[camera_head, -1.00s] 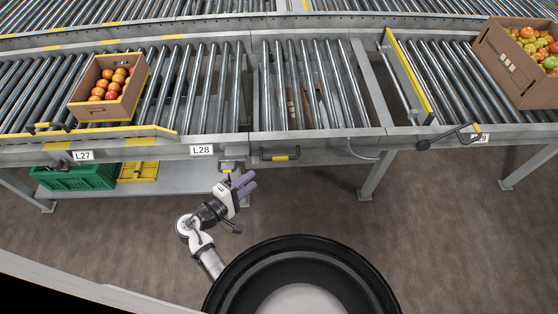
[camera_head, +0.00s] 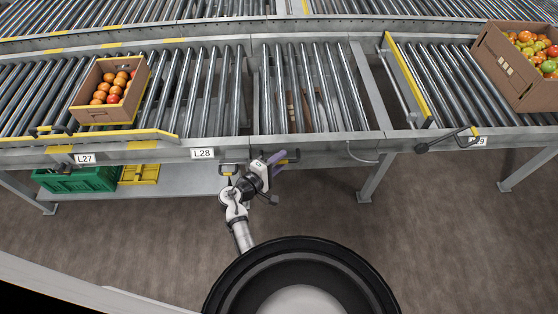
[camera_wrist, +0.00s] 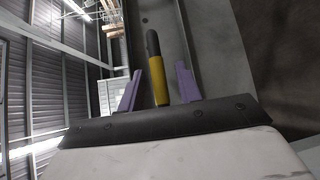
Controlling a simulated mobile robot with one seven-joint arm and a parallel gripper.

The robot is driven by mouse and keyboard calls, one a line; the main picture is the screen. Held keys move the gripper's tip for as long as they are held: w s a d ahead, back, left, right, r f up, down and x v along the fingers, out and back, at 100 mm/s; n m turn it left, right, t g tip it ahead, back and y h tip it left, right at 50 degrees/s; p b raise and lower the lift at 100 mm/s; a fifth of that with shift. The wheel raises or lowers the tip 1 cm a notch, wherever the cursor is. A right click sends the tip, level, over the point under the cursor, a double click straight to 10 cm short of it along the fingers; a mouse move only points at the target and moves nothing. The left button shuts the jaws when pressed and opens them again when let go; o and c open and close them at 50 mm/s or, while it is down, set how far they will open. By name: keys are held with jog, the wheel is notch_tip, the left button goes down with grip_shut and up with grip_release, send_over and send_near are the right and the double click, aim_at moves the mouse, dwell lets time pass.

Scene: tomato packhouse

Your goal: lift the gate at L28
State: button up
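The L28 label (camera_head: 202,154) is on the front rail of the conveyor. Right of it is a short roller section (camera_head: 318,85), lying level with the line, which appears to be the gate. Its black and yellow handle shows in the wrist view (camera_wrist: 157,80) and is partly covered by my fingers in the head view. My gripper (camera_head: 277,161) is at the handle below the front rail. In the wrist view my gripper (camera_wrist: 158,92) has its two purple fingers apart, one on each side of the handle, with gaps on both sides.
A carton of tomatoes (camera_head: 86,115) stands on the rollers at left, and another carton (camera_head: 505,78) stands at right. A green crate (camera_head: 80,181) and a yellow crate (camera_head: 138,175) sit below. The near floor is open.

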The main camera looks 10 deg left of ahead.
grip_shut()
jog(key=shift+r, duration=0.1)
dwell(0.3)
